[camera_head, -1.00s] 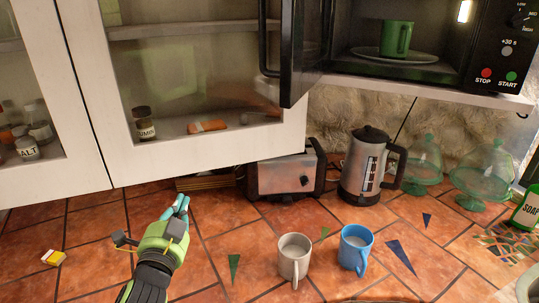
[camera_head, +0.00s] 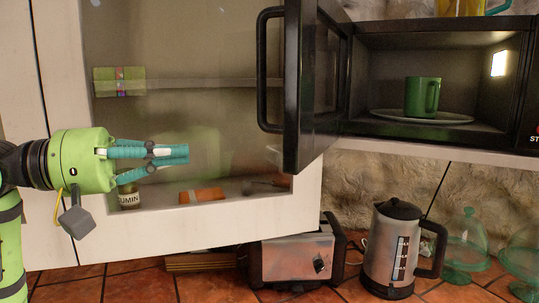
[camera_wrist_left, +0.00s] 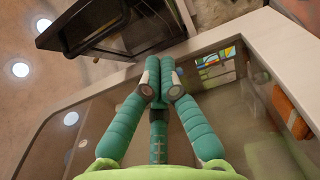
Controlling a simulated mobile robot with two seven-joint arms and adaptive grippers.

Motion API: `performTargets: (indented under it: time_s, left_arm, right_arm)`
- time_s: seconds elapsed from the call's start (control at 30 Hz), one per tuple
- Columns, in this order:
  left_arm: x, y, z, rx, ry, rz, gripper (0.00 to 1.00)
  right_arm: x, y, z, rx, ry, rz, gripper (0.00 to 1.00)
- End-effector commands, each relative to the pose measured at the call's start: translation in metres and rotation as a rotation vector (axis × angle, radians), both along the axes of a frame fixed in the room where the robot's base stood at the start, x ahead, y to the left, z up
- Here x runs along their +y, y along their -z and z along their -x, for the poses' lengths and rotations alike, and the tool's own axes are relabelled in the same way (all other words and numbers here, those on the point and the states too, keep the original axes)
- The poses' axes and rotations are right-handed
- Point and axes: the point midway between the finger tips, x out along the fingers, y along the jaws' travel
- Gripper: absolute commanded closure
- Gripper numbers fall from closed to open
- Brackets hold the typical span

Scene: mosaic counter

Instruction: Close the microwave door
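The black microwave (camera_head: 430,137) is mounted at the upper right in the head view. Its door (camera_head: 303,95) stands wide open, seen nearly edge-on, with its handle (camera_head: 263,75) on the left side. A green mug (camera_head: 418,98) stands on the white plate (camera_head: 390,115) inside. My left gripper (camera_head: 186,154) is shut and empty, at the left of the door and below the handle's level, apart from both. Its fingertips meet in the left wrist view (camera_wrist_left: 158,65), where a dark open form, apparently the microwave door (camera_wrist_left: 75,38), shows at upper left. My right gripper is not in view.
A cabinet with a glass front (camera_head: 170,225) lies behind my left gripper, holding an orange packet (camera_head: 202,194) and a jar (camera_head: 129,197). A toaster (camera_head: 292,262) and a kettle (camera_head: 395,253) stand on the tiled counter below. Green glass domes (camera_head: 467,240) stand at right.

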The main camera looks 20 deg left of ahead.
Motion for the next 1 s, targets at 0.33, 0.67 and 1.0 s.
performTargets:
  time_s: [0.33, 0.67, 1.0]
  left_arm:
    - [-0.053, -0.006, -0.036, 0.004, 0.009, 0.001, 1.00]
    - [-0.105, -0.004, -0.052, 0.003, 0.008, 0.001, 1.00]
    - [-0.119, 0.001, -0.050, 0.004, 0.004, 0.000, 1.00]
  right_arm:
    - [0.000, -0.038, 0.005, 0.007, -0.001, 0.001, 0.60]
    - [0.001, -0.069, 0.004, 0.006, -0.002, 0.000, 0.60]
    - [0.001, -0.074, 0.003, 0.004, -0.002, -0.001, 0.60]
